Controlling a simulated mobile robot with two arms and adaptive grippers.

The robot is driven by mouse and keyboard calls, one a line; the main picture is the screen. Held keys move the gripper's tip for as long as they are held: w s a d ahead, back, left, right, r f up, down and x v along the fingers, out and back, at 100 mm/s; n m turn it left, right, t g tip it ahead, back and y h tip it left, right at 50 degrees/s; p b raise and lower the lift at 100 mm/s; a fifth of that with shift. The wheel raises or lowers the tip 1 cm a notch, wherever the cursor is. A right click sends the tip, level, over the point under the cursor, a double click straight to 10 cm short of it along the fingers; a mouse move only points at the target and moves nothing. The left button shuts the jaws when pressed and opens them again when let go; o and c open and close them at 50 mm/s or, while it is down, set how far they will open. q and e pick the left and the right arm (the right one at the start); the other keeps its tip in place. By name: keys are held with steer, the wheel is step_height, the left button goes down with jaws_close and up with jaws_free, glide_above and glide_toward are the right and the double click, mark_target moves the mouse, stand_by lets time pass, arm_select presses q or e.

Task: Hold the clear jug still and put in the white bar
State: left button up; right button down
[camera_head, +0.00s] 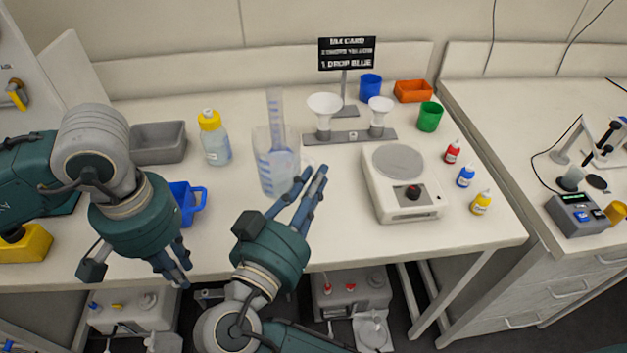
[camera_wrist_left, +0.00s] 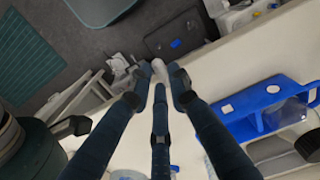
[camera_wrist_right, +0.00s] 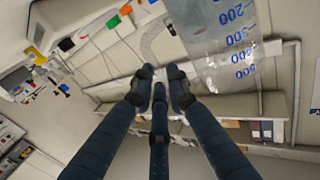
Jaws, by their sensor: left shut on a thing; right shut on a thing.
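The clear jug (camera_head: 268,176) with blue marks stands upright near the middle of the table; it also shows in the right wrist view (camera_wrist_right: 222,45). My right gripper (camera_head: 312,178) is at the jug's right side, shut on its clear handle (camera_wrist_right: 153,42); the exact contact is hard to see. My left gripper (camera_head: 178,278) is left of the jug, at the table's front edge, pointing down. It is shut on a small white bar (camera_wrist_left: 157,68), seen between its fingertips in the left wrist view. The bar is hidden in the head view.
A measuring cylinder (camera_head: 276,105) stands at the back of the jug. A blue tray (camera_head: 192,205), a yellow-capped bottle (camera_head: 214,140) and a grey bin (camera_head: 158,143) are to the left.

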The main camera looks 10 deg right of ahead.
arm_select(q)
steer(key=shift+f, duration=0.2)
arm_select(e)
steer(key=shift+f, duration=0.1)
